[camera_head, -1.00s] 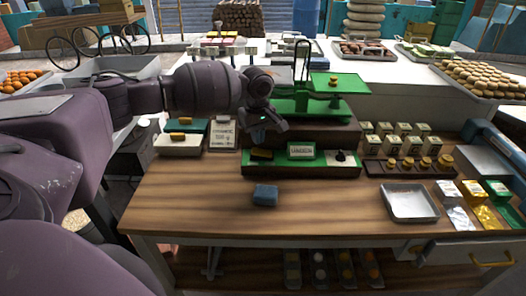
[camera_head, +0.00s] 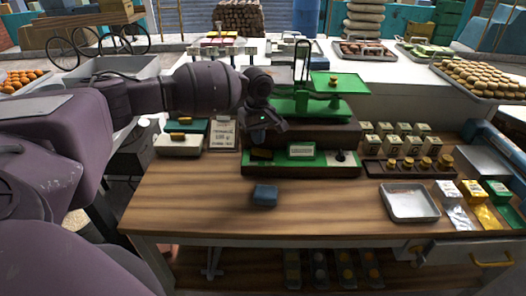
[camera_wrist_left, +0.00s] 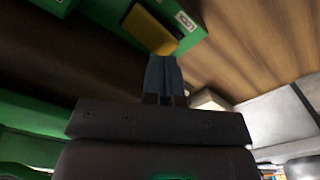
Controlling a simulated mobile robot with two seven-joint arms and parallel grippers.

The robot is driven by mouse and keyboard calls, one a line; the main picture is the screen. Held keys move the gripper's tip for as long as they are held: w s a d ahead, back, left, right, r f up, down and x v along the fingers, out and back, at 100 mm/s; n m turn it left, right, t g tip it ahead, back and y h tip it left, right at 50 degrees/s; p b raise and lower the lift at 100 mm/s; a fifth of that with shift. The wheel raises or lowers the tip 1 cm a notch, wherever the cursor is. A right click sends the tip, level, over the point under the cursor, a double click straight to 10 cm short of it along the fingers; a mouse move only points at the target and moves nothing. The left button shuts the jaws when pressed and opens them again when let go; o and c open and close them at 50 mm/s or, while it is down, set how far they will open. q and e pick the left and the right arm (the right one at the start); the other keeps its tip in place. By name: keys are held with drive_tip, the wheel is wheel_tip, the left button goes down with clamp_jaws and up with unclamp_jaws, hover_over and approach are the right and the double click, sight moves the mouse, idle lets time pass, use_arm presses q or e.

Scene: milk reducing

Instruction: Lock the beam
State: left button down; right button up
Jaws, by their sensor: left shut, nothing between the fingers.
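The green balance scale (camera_head: 300,106) stands on a dark block at the back of the wooden table, with a pan on its right. A dark-edged green panel (camera_head: 328,160) lies in front of it, with a white label and a small dark knob. In the left wrist view, a yellow lever (camera_wrist_left: 150,30) sits on the green surface beside a label reading LOCK (camera_wrist_left: 186,21). My left gripper (camera_head: 264,140) is above the panel's left end. In the wrist view its shut, empty fingertips (camera_wrist_left: 163,62) meet the lever's near end; whether they touch is unclear. My right gripper is out of view.
A blue block (camera_head: 265,195) lies on the table in front of the panel. A metal tray (camera_head: 409,202), a rack of brass weights (camera_head: 409,166) and several packets stand to the right. A card (camera_head: 223,136) stands left of my gripper.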

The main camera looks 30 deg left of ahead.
sight(262, 152)
use_arm(q)
drive_tip(key=shift+f, duration=0.1)
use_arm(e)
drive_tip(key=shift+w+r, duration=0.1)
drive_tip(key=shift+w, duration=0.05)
use_arm(q)
drive_tip(key=shift+f, duration=0.2)
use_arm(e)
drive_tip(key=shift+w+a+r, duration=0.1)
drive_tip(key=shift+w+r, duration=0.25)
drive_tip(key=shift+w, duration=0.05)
use_arm(q)
drive_tip(key=shift+f, duration=0.15)
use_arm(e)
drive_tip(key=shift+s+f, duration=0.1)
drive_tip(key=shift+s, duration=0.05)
use_arm(q)
drive_tip(key=shift+f, duration=0.25)
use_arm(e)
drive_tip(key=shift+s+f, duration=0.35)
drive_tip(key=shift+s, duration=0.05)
use_arm(q)
drive_tip(key=shift+f, duration=0.15)
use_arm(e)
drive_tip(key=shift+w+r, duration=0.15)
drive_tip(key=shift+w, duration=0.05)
use_arm(q)
drive_tip(key=shift+f, duration=0.25)
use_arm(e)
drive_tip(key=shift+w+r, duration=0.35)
